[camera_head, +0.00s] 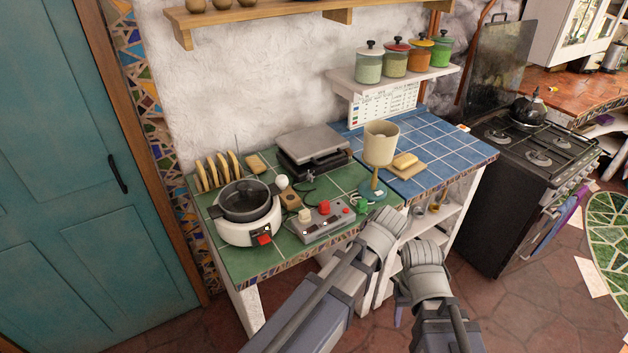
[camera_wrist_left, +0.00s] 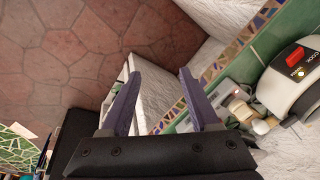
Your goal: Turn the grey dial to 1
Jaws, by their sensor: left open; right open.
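A grey control box (camera_head: 318,224) lies near the front edge of the green-tiled counter. It carries a cream knob (camera_head: 304,215), a red knob (camera_head: 325,207) and small dark details. I cannot clearly pick out the grey dial or its numbers. Part of the box shows in the left wrist view (camera_wrist_left: 238,104). My left gripper (camera_wrist_left: 158,82) is open and empty, off the counter's front edge; the head view hides its fingers behind my arm. My right gripper (camera_head: 398,314) is open, mostly hidden under my arm, low before the counter.
A white cooker (camera_head: 248,230) with a red switch stands left of the box. A green button (camera_head: 361,206) and a cream cup-shaped device (camera_head: 380,148) stand to its right. Behind are a grey press (camera_head: 312,150) and a toast rack (camera_head: 217,170). The stove (camera_head: 530,160) is far right.

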